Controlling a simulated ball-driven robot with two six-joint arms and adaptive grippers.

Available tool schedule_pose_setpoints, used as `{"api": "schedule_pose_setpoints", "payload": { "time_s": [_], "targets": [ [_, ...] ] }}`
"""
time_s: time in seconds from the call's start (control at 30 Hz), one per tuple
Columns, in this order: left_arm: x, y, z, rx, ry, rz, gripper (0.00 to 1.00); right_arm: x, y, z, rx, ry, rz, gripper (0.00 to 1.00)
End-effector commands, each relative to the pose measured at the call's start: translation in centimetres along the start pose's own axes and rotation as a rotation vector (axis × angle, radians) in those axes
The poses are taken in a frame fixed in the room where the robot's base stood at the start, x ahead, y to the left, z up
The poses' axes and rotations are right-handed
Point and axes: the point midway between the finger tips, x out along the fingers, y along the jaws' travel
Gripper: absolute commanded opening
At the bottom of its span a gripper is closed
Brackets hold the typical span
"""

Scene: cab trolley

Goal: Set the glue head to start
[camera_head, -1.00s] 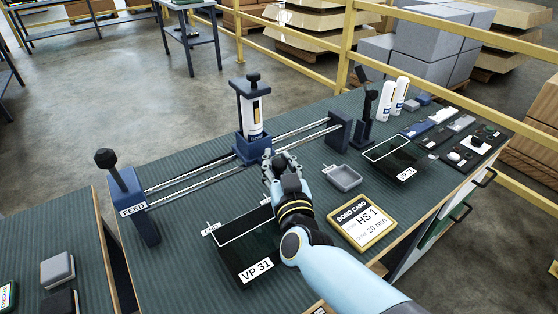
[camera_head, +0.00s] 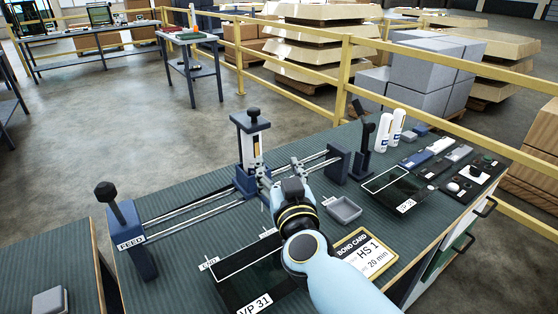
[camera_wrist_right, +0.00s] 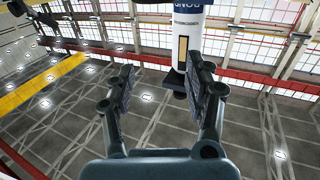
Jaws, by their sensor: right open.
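The glue head (camera_head: 247,182) is a dark blue carriage on two parallel metal rails (camera_head: 195,208). It stands right of the rails' middle and carries an upright white cartridge (camera_head: 255,148) under a dark knob. My right gripper (camera_head: 280,170) is open at the glue head's near right side. In the right wrist view its two fingers (camera_wrist_right: 160,75) stand apart with nothing clasped between them. The white cartridge (camera_wrist_right: 187,32) shows beyond the fingertips, right of centre. I cannot tell whether a finger touches the glue head. My left gripper is not in view.
A post labelled FEED (camera_head: 131,242) with a black knob ends the rails at left; a blue block (camera_head: 339,164) ends them at right. The VP 31 panel (camera_head: 240,285), a grey tray (camera_head: 343,209) and the bond card (camera_head: 365,250) lie nearer. White bottles (camera_head: 390,130) stand at right.

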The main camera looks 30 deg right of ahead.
Motion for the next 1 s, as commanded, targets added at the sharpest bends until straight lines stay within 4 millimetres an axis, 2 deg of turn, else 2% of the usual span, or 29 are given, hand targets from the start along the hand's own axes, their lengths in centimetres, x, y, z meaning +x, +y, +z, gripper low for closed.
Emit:
{"api": "schedule_pose_setpoints", "payload": {
  "time_s": [0.03,0.2,0.87,1.0],
  "targets": [
    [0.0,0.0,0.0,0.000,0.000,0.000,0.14,0.0,0.0,-0.8,0.003,0.002,0.001,0.53],
    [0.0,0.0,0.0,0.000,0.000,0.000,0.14,0.0,0.0,-2.2,0.001,0.001,0.001,0.53],
    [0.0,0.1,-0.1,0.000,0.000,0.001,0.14,-0.1,-0.1,-2.8,-0.002,0.002,-0.009,0.53],
    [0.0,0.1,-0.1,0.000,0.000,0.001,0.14,-1.0,-1.7,-4.1,-0.007,0.023,-0.145,0.53]
  ]
}}
